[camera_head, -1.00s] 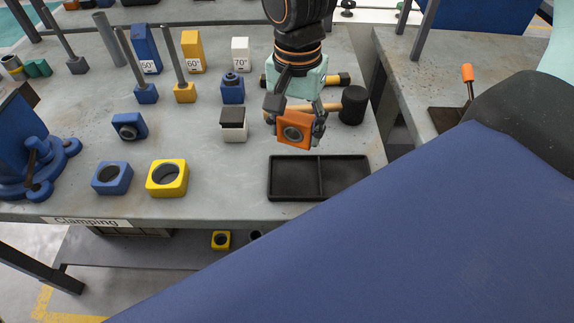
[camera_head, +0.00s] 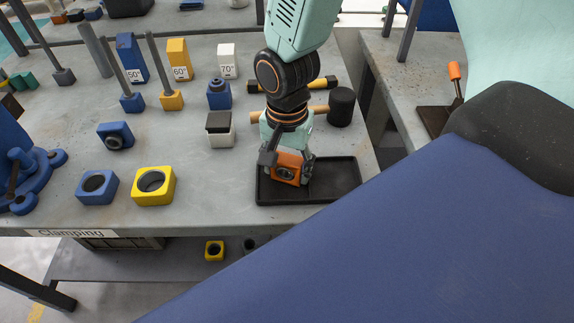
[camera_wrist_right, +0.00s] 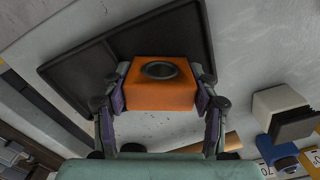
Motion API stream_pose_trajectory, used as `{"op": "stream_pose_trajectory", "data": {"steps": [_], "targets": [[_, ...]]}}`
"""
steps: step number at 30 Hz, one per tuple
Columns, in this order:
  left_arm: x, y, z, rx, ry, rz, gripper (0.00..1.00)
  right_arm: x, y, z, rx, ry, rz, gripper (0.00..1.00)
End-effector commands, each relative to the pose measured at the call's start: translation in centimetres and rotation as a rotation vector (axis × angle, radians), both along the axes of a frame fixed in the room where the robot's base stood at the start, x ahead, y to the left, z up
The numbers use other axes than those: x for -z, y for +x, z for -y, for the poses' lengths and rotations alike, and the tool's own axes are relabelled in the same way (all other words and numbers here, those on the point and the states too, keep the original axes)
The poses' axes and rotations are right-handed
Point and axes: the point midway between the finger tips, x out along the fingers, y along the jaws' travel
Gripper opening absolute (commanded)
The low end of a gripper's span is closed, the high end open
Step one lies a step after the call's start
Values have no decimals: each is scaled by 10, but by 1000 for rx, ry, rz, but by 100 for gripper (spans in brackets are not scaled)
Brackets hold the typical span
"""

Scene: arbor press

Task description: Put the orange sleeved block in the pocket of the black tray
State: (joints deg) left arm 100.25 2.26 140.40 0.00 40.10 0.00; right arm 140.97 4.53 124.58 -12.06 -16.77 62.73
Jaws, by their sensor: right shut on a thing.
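The orange sleeved block (camera_head: 291,160) is held in my right gripper (camera_head: 287,169), which is shut on its two sides. In the right wrist view the block (camera_wrist_right: 150,96) sits between the two fingers (camera_wrist_right: 160,100), with the sleeve opening showing. The black tray (camera_head: 335,181) lies near the table's front right edge. The block is over the tray's left pocket and hides much of it; I cannot tell whether it touches the floor. The tray's rim and divider show behind the block in the wrist view (camera_wrist_right: 75,75). My left gripper is not in view.
A black-headed mallet (camera_head: 341,106) lies behind the tray. A white block with a dark top (camera_head: 220,137) stands to its left. A yellow sleeved block (camera_head: 153,188) and a blue one (camera_head: 97,188) sit farther left. Bare table lies between them and the tray.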

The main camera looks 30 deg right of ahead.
Motion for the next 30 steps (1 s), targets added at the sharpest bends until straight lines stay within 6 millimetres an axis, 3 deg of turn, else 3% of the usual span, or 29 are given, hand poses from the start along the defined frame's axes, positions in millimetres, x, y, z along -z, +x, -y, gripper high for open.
{"op": "stream_pose_trajectory", "data": {"steps": [2,3,11,23,30], "targets": [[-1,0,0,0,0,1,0,-1,2,0,0,0,3,13],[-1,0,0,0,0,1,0,-1,1,0,0,0,1,61],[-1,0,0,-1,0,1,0,-1,1,0,0,-1,1,82],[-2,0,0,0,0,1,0,-7,1,0,0,0,3,82],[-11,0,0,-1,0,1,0,-50,2,1,0,0,5,82]]}}
